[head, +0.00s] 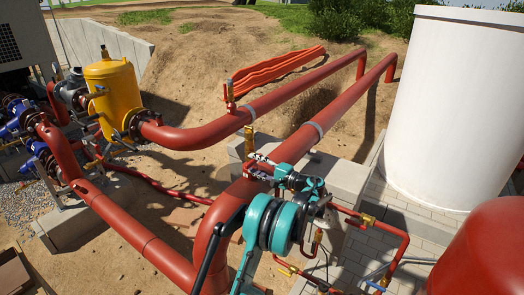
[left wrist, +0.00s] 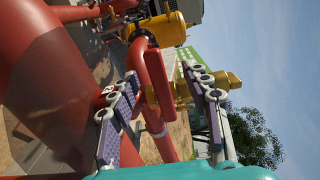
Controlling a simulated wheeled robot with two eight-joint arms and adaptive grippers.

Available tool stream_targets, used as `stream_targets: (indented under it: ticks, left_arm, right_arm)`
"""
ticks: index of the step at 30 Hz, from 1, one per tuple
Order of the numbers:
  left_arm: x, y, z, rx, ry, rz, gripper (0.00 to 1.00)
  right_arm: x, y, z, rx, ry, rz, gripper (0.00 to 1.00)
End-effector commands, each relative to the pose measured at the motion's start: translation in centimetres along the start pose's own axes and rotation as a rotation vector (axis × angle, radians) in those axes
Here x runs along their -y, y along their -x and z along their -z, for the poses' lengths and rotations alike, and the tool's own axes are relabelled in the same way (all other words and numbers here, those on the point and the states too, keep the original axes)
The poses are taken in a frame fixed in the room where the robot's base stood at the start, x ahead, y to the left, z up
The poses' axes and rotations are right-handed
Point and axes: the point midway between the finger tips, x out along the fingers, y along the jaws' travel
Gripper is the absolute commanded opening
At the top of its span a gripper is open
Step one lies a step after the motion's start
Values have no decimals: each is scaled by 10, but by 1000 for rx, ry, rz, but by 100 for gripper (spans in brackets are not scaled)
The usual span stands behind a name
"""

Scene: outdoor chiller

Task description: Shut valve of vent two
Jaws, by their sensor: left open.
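A brass vent valve (head: 249,142) stands upright on the nearer large red pipe, just beyond my left gripper (head: 256,166). In the left wrist view the brass valve (left wrist: 183,90) lies across the picture, behind and between the two spread purple-grey fingers of the left gripper (left wrist: 160,74). The fingers are open; whether they touch the valve I cannot tell. My right gripper is out of view.
The nearer red pipe (head: 330,112) runs under my gripper, beside a concrete block (head: 335,178). A yellow tank (head: 112,88) and blue pumps (head: 22,118) stand at left. A white tank (head: 455,110) and thin red pipes (head: 385,245) are at right. Air above the pipe is free.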

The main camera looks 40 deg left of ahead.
Motion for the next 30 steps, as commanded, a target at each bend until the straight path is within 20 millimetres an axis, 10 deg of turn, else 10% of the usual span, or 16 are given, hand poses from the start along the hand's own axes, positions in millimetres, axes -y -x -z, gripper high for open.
stream_targets:
  ticks: [11,30]
  left_arm:
    - [0,3,0,-1,-1,1,62]
    - [0,69,0,0,-1,1,62]
  right_arm:
    - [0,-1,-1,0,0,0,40]
    - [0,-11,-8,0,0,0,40]
